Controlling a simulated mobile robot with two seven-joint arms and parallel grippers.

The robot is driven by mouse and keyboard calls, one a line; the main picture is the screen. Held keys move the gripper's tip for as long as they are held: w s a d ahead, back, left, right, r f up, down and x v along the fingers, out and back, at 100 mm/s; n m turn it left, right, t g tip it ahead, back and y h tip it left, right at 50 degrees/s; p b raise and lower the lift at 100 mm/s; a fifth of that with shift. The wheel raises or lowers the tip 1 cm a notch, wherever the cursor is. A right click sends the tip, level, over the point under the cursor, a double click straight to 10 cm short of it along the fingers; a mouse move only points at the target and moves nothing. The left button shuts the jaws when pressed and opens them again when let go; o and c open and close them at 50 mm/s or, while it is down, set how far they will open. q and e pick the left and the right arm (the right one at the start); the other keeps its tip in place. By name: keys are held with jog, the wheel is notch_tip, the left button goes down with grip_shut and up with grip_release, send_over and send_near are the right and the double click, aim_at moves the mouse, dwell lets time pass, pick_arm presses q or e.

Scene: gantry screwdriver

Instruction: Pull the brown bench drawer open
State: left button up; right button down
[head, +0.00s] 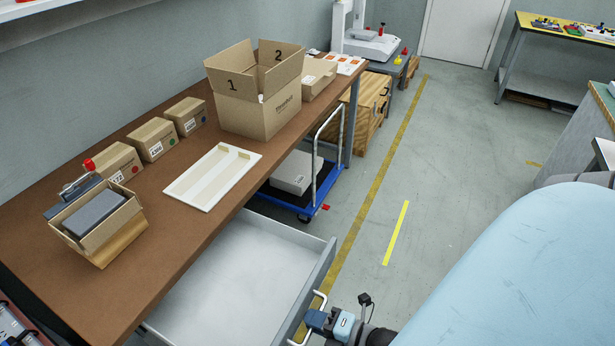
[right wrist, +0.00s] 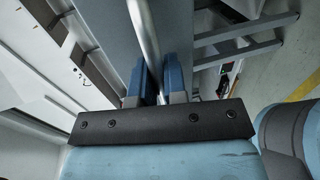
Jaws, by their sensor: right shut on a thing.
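The brown bench (head: 150,215) fills the left of the head view. Its grey drawer (head: 235,275) stands pulled out below the bench top, and its inside looks empty. The drawer's metal bar handle (head: 312,312) is on the front panel. My right gripper (head: 316,320) is at that handle. In the right wrist view its two blue fingers (right wrist: 161,82) are shut around the bar handle (right wrist: 146,38), with the grey drawer front (right wrist: 110,30) behind it. My left gripper is not in view.
On the bench are a white tray (head: 213,175), a large open carton (head: 257,100), several small boxes and an open box with a grey block (head: 95,213). A blue trolley (head: 300,190) stands just beyond the drawer. The floor (head: 420,200) to the right is clear.

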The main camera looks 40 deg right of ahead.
jog(key=c, duration=1.2)
grip_release()
jog(key=shift+s, duration=0.1)
pick_arm(q)
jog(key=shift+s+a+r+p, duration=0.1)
jog(key=shift+p, duration=0.65)
pick_arm(e)
jog(key=v, duration=1.3)
jog(key=shift+s+d+r, duration=0.1)
jog(key=shift+s+d, duration=0.05)
jog(key=shift+s, duration=0.2)
